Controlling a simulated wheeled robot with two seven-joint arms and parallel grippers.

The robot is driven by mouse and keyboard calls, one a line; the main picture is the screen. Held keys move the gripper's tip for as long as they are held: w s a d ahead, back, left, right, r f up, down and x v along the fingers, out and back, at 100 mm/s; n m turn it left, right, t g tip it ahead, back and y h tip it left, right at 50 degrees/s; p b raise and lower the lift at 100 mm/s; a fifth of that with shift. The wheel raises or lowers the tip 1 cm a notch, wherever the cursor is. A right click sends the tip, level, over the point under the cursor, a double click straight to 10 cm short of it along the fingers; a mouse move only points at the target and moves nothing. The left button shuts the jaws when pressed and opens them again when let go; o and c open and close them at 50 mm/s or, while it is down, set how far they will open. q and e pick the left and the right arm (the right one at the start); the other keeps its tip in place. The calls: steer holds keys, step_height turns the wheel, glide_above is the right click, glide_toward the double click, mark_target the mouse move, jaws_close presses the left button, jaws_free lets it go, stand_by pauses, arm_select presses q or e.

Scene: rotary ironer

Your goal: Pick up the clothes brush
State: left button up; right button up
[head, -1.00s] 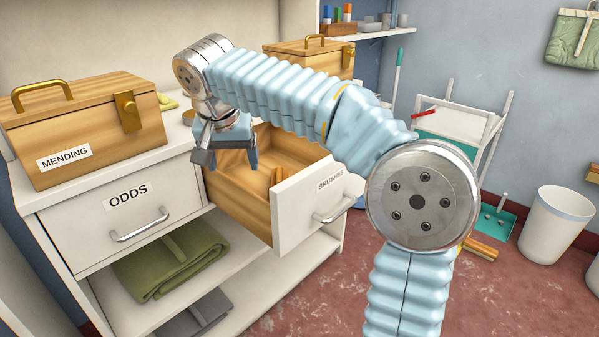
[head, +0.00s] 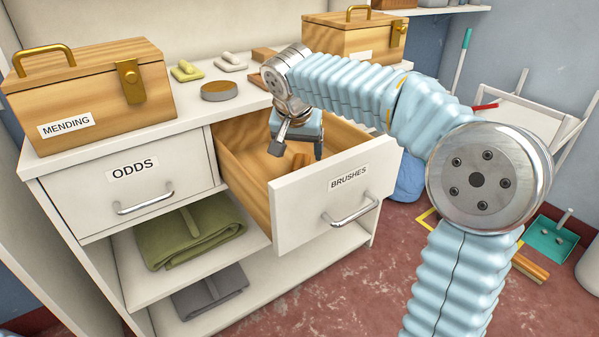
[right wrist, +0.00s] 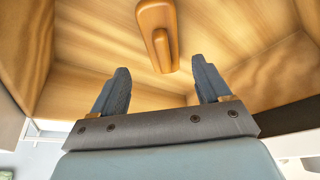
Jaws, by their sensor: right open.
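The clothes brush (right wrist: 158,32), a smooth orange-brown wooden piece with a narrower raised part, lies on the floor of the open BRUSHES drawer (head: 330,202). In the head view it shows partly (head: 299,160), below my right gripper, with the drawer front hiding some of it. My right gripper (head: 297,151) points down over the drawer, open and empty. In the right wrist view its two dark fingers (right wrist: 160,68) are spread apart, and the brush lies beyond their tips, near the middle, not between them. My left gripper is not in view.
The closed ODDS drawer (head: 135,190) is at left. A MENDING box (head: 90,100), a round tin (head: 219,91) and another wooden box (head: 352,38) stand on the top. Folded green cloth (head: 190,235) lies on the shelf below. The drawer walls surround the gripper's space.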

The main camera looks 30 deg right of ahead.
mark_target(298, 161)
steer(key=shift+a+x, duration=0.15)
steer(key=shift+x, duration=1.2)
steer(key=shift+a+x, duration=0.15)
steer(key=shift+x, duration=1.25)
